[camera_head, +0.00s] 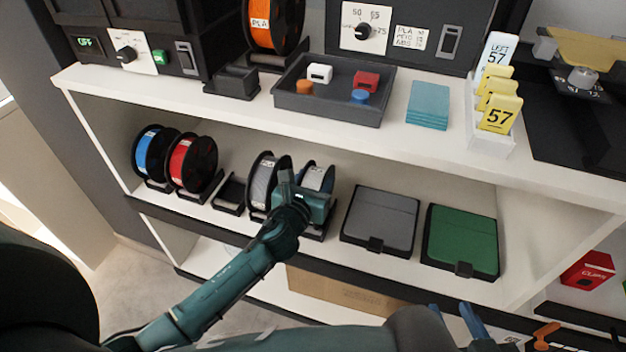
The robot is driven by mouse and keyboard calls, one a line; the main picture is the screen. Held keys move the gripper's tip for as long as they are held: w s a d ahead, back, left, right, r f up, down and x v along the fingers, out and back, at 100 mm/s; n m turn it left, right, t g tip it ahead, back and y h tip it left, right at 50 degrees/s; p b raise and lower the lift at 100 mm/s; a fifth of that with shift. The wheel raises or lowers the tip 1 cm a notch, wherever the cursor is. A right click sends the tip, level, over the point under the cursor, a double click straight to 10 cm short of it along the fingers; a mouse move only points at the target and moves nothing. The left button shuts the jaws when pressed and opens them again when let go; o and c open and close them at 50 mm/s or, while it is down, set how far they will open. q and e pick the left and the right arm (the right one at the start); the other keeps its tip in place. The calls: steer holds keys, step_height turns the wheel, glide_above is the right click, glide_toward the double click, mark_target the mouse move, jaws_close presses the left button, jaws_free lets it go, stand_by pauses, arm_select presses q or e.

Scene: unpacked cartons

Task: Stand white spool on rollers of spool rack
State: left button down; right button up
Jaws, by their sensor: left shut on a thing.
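The white spool (315,178), with black flanges, is on the middle shelf in the head view, partly hidden by my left gripper (303,192). My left gripper is shut on it. The spool looks upright at the right end of the spool row, over a black rack (318,234); whether it touches the rollers is hidden. An empty black spool rack (229,193) stands between the red and grey spools. Another empty black rack (232,82) is on the upper shelf. My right gripper (455,318) is low in the view, its blue fingers apart and empty.
Blue (147,152), red (180,162) and grey (264,183) spools stand on the middle shelf. Grey (381,215) and green (463,238) cases lie right of them. Above are an orange spool (270,22), a dark tray (325,104) and yellow number tags (499,114).

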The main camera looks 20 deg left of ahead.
arm_select(q)
steer(key=shift+r, duration=0.1)
arm_select(e)
steer(key=shift+w+r, duration=0.15)
arm_select(q)
steer(key=c, duration=0.6)
jaws_free()
steer(key=shift+o, duration=0.2)
arm_select(e)
steer(key=shift+d, duration=0.1)
arm_select(q)
steer(key=shift+f, duration=0.2)
steer(key=p+v, duration=0.2)
steer(key=v, duration=1.1)
steer(key=shift+r, duration=0.15)
arm_select(e)
steer(key=shift+s+d+r+m, duration=0.2)
steer(key=shift+d+r, duration=0.05)
steer(key=shift+r, duration=0.4)
steer(key=shift+s+d+r+m, duration=0.2)
steer(key=shift+r, duration=0.4)
arm_select(q)
steer(key=shift+s, duration=0.1)
arm_select(e)
steer(key=shift+f, duration=0.1)
